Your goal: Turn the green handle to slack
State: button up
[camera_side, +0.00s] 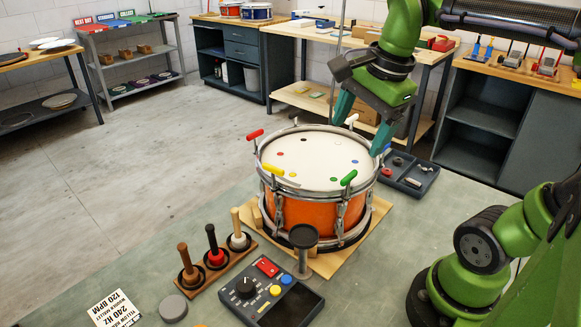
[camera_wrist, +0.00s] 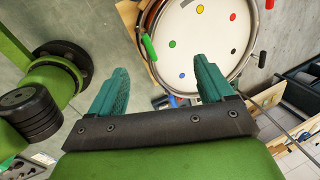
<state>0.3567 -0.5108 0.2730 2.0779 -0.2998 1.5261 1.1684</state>
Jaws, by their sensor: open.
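The green handle (camera_side: 349,177) sits at the front right of the rim of an orange drum (camera_side: 308,212) with a white head. The green handle also shows in the wrist view (camera_wrist: 149,48), beyond my fingertips and between their lines. My gripper (camera_side: 358,133) is open and empty, above the back right of the drum, apart from the green handle. In the wrist view, my gripper (camera_wrist: 161,82) has two teal fingers spread wide.
Mallets stand in a wooden rack (camera_side: 216,262) front left. A control box (camera_side: 272,292) and a dark round-topped stand (camera_side: 303,238) are in front of the drum. A dark tray (camera_side: 409,176) lies right of the drum. The bench left of the drum is clear.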

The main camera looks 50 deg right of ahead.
aim_at(349, 175)
notch_tip(349, 175, up, 5)
jog(key=w+m+g, duration=0.1)
jog(key=m+g, duration=0.2)
jog(key=m, duration=1.3)
jog(key=f, duration=1.6)
jog(key=shift+w+d+f, duration=0.1)
jog(key=shift+w+d, duration=0.05)
jog(key=shift+d, duration=0.2)
jog(key=shift+c, duration=0.2)
jog(key=c, duration=1)
